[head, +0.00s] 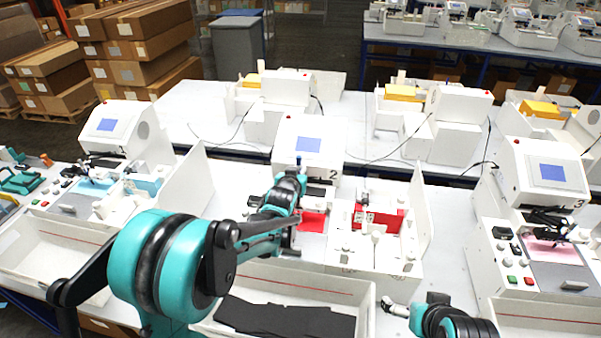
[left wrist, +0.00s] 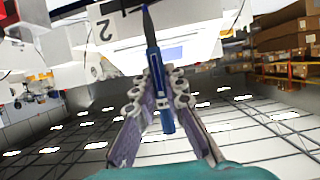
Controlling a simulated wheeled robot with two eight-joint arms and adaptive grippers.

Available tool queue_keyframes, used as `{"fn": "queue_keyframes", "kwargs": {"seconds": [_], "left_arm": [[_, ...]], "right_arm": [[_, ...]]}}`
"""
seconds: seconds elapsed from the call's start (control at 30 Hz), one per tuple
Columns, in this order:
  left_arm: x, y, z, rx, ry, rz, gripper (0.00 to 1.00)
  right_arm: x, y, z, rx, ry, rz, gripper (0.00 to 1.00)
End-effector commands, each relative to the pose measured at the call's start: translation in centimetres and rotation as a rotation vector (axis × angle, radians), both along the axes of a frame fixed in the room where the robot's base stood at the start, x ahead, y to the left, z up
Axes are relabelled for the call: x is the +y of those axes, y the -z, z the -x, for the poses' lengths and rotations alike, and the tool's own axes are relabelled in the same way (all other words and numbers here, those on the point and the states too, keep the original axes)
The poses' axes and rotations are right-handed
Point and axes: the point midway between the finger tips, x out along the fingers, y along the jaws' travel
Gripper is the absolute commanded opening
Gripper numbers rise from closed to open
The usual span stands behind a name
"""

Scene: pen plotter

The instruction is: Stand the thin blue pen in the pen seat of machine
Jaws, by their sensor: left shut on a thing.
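The thin blue pen (left wrist: 151,60) is held between the fingers of my left gripper (left wrist: 160,88) in the left wrist view. It runs lengthwise, its dark pointed end beyond the fingertips and its blue end between the fingers. In the head view the left gripper (head: 290,190) is in front of machine 2 (head: 308,145), with a bit of the pen (head: 298,162) showing above it. My arm hides part of that machine, and I cannot make out the pen seat. My right gripper (head: 394,307) is low at the bottom, right of the front tray; its fingers are too small to judge.
Machine 2's bed has red parts (head: 385,219) and a white side panel (head: 419,212) on its right. A white tray (head: 365,312) holding dark sheets (head: 285,318) stands in front. Similar machines stand left (head: 112,128) and right (head: 545,172). Bare table shows right of the tray.

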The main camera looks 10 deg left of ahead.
Motion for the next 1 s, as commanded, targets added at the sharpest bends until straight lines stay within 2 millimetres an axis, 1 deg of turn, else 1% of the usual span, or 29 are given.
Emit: {"fn": "queue_keyframes", "kwargs": {"seconds": [0.27,0.47,0.8,1.0], "left_arm": [[0.0,0.1,0.0,0.0,0.0,0.0,0.0],[0.0,1.5,0.0,0.0,0.001,0.0,0.0],[0.0,4.9,0.0,0.0,0.001,0.0,0.0],[0.0,5.8,0.0,0.0,0.0,0.0,0.0]], "right_arm": [[0.0,0.4,0.0,0.0,0.0,0.0,1.0],[0.0,1.6,0.0,0.0,0.0,0.0,1.0],[0.0,4.6,0.0,0.0,0.0,0.0,1.0],[0.0,5.3,0.0,0.0,0.0,0.0,1.0]]}}
